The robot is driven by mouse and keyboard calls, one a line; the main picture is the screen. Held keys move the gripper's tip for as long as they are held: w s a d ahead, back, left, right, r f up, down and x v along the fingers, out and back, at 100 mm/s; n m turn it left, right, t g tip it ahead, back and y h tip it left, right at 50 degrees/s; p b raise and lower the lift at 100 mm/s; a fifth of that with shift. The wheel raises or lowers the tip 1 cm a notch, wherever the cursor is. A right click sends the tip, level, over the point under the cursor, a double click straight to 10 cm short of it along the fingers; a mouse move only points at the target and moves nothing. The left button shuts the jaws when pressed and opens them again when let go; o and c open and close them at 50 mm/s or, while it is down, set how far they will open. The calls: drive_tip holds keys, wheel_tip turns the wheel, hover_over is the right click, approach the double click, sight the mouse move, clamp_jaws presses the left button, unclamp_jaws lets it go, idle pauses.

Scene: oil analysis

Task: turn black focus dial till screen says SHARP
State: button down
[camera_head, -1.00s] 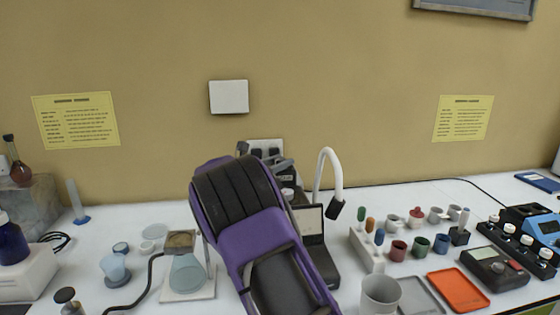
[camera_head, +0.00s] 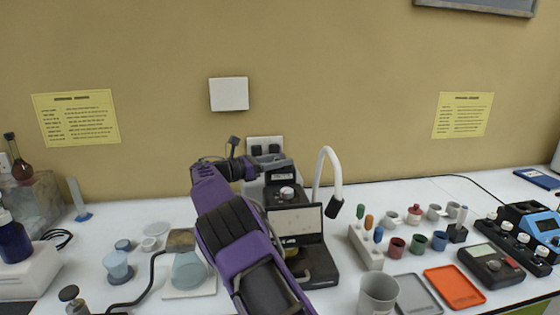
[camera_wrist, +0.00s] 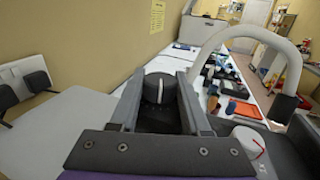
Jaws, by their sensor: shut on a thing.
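The black focus dial (camera_wrist: 160,89) shows in the wrist view as a round knob with a pale line across its face. My gripper (camera_wrist: 161,82) is shut around it, with one grey finger on each side. In the head view my gripper (camera_head: 266,160) reaches the upper back of the black instrument from the left. The instrument's screen (camera_head: 296,220) is a pale lit panel on its front; any writing on it is too small to read. The dial is hidden by my gripper in the head view.
A white curved lamp neck (camera_head: 336,172) rises just right of the instrument. A white knob with a red mark (camera_head: 287,193) sits on the instrument's top. A flask (camera_head: 188,270) stands left of my arm, a grey cup (camera_head: 379,292) to the right. A wall socket (camera_head: 262,143) is behind.

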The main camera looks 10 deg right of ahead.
drive_tip(key=shift+c, duration=1.8)
unclamp_jaws()
drive_tip(key=shift+a, duration=0.1)
drive_tip(key=v, duration=1.7)
drive_tip(key=shift+s+a, duration=0.1)
